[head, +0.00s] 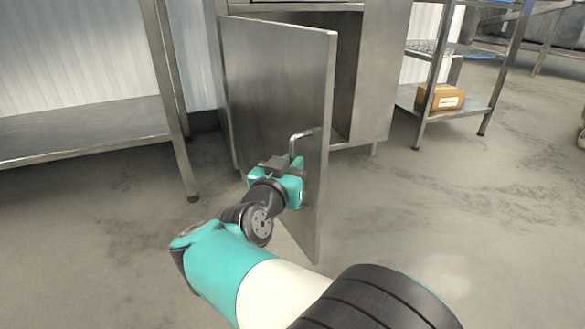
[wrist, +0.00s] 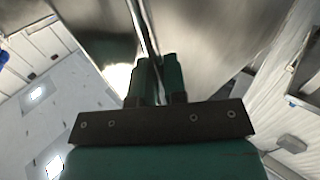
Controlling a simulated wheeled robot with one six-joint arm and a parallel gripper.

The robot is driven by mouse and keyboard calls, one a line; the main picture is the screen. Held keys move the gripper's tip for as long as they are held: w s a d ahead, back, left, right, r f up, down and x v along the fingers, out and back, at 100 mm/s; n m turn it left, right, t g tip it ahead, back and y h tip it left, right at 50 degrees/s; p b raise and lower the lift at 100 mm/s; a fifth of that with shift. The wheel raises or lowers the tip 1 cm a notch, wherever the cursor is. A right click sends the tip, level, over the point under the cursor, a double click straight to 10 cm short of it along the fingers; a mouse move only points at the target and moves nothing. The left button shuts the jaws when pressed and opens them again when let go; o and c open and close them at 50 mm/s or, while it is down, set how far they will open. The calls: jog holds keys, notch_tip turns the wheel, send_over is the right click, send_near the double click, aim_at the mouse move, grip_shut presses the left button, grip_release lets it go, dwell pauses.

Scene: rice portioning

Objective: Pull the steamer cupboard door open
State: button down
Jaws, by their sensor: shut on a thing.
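The steel cupboard door (head: 270,80) stands well open in the head view, swung out on its left edge toward me. Its bar handle (head: 292,145) sits near the free right edge of the door. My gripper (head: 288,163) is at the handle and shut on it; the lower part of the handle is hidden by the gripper. In the wrist view the two fingers (wrist: 158,75) are close together around the handle bar (wrist: 143,30), with the steel door surface (wrist: 215,40) behind. The cupboard (head: 375,75) shows a dark opening behind the door.
A steel table (head: 80,130) stands at the left, its leg near the cupboard. A shelf rack (head: 425,92) with a cardboard box (head: 441,97) stands at the right. The concrete floor (head: 450,210) is clear to the right and in front.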

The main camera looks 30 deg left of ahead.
jog(key=shift+w, duration=0.15)
jog(key=c, duration=1.2)
grip_release()
jog(key=shift+d, duration=0.1)
jog(key=s+d+p, duration=0.2)
jog(key=s+p, duration=0.3)
jog(key=s, duration=0.7)
jog(key=shift+p, duration=0.3)
jog(key=shift+c, duration=0.5)
